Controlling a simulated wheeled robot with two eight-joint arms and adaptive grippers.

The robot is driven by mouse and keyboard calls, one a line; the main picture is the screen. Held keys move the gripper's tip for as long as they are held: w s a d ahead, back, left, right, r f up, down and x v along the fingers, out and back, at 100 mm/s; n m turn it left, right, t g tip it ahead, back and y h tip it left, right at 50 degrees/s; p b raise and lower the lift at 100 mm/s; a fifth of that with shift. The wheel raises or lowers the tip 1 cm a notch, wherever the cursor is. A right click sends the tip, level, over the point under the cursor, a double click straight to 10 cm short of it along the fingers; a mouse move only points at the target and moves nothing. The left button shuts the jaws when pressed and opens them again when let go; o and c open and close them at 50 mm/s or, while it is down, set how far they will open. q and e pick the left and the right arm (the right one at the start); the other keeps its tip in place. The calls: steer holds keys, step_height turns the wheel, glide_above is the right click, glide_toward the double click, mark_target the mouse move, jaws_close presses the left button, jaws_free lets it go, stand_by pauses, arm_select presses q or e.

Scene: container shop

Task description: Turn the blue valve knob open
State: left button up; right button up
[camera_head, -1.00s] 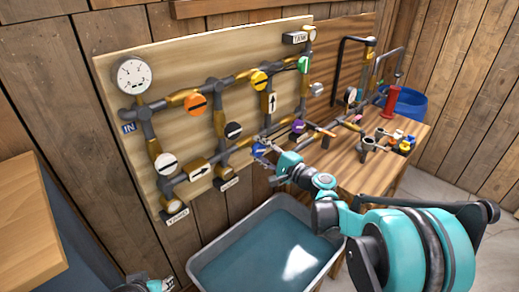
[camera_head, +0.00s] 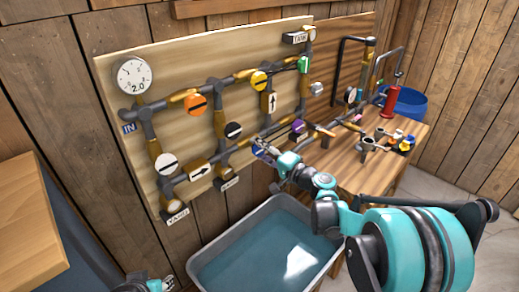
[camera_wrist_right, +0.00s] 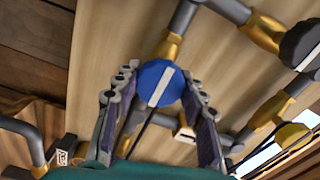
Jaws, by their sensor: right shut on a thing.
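The blue valve knob (camera_head: 257,152) sits low on the pipework board, partly hidden by my right gripper (camera_head: 264,147) in the head view. In the right wrist view the round blue knob (camera_wrist_right: 150,76) has a pale stripe across its face, tilted off upright. My right gripper (camera_wrist_right: 160,112) has its two dark padded fingers on either side of the knob, shut on it. Only a small teal part of my left arm shows at the bottom edge of the head view; its fingers are not visible.
The board (camera_head: 180,75) carries a gauge (camera_head: 135,77) and orange (camera_head: 195,105), yellow (camera_head: 259,80), black (camera_head: 233,130), purple (camera_head: 298,126) and white (camera_head: 166,163) knobs. A grey tub of water (camera_head: 197,268) stands below. A wooden bench (camera_head: 390,178) with loose fittings is to the right.

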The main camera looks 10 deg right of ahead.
steer(key=o, duration=1.2)
steer(key=v, duration=1.2)
steer(key=shift+a, duration=0.1)
